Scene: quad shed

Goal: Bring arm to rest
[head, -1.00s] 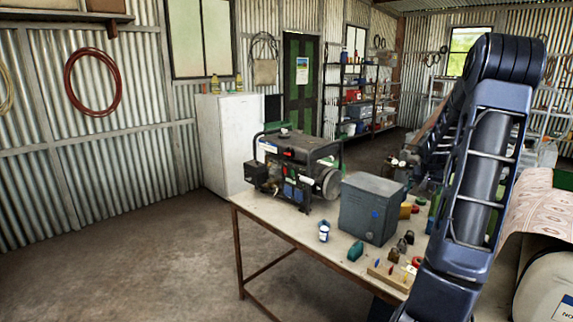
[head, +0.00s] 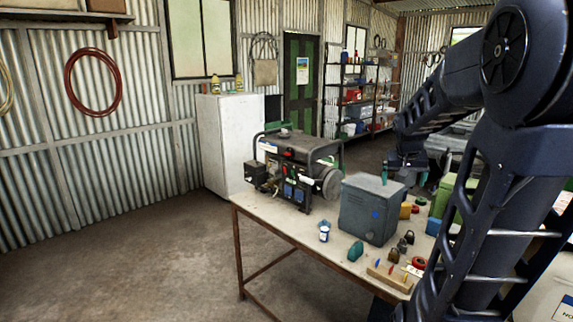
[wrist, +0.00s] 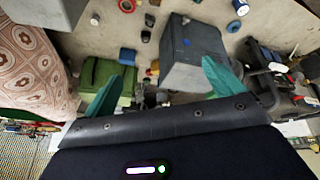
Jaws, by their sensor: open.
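My gripper (head: 405,176) is over the far side of the workbench in the head view, beyond the grey metal box, pointing down. In the wrist view its two teal fingers stand wide apart, with the gripper (wrist: 163,85) open and nothing held between them. My arm reaches from the right of the head view, bent high at the elbow, and covers part of the bench's right end. The grey metal box (head: 370,208) stands on the workbench (head: 290,224); it also shows in the wrist view (wrist: 193,62), beyond the fingers.
The generator (head: 297,168) stands left of the box. A green container (wrist: 107,82) and a patterned cloth (wrist: 35,60) lie left in the wrist view. A blue-and-white can (head: 324,231) and several small items stand along the front edge. The floor (head: 130,265) left is clear.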

